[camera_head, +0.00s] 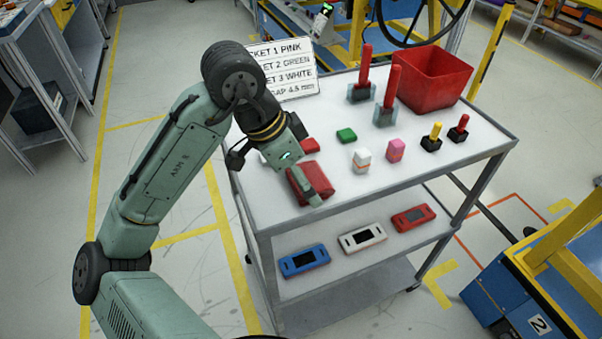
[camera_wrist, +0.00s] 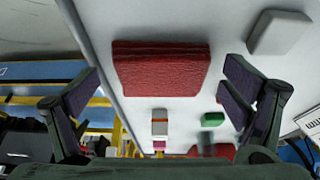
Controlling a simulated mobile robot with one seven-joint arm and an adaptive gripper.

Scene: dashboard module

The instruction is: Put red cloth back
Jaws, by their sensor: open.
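The red cloth (camera_head: 314,179), a folded, thick rectangular piece, lies on the white top of the cart near its left front edge. In the wrist view the cloth (camera_wrist: 160,68) lies between the two spread fingers, with clear gaps at both sides. My gripper (camera_head: 302,178) is over the cloth in the head view and hides part of it. In the wrist view my gripper (camera_wrist: 163,80) is open and holds nothing. I cannot tell the exact height of the fingertips above the cart top.
Green (camera_head: 347,135), white (camera_head: 362,160) and pink (camera_head: 396,150) blocks stand right of the cloth. Red-handled tools (camera_head: 391,90), a red bin (camera_head: 433,78) and a sign (camera_head: 287,72) are farther back. A pale grey block (camera_wrist: 280,33) is near the right finger. Devices (camera_head: 362,238) lie on the lower shelf.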

